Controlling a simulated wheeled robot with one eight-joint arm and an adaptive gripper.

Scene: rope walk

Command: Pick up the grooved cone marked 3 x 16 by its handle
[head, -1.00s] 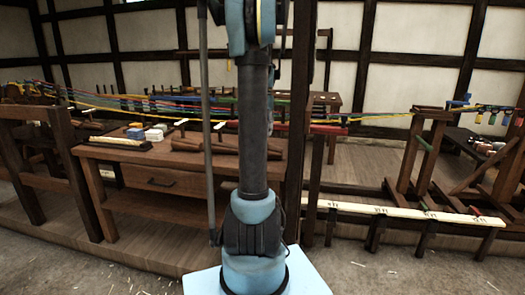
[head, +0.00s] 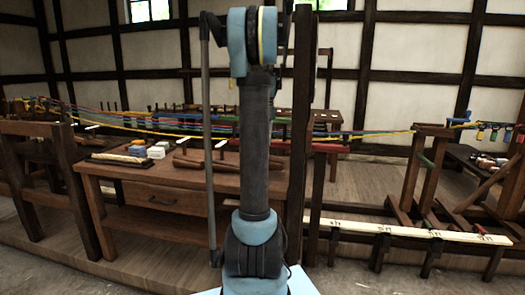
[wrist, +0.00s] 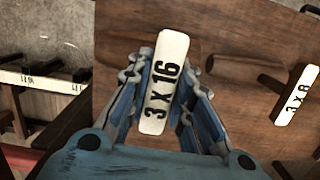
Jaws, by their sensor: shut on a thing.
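In the wrist view, the white tag of the grooved cone marked 3 x 16 (wrist: 163,82) stands out between the blue fingers of my gripper (wrist: 165,95). The fingers close in from both sides below the tag, shut on the cone's handle. The handle and most of the cone are hidden by the tag and fingers. I cannot tell whether the cone is clear of the bench. In the head view my gripper is not seen.
A cone marked 3 x 8 (wrist: 297,95) is to the right on the wooden bench (wrist: 120,30). In the head view, small blocks (head: 156,152) are on the bench's left part. A pale marked rail (head: 400,230) runs along the right, and coloured strands (head: 130,122) stretch behind.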

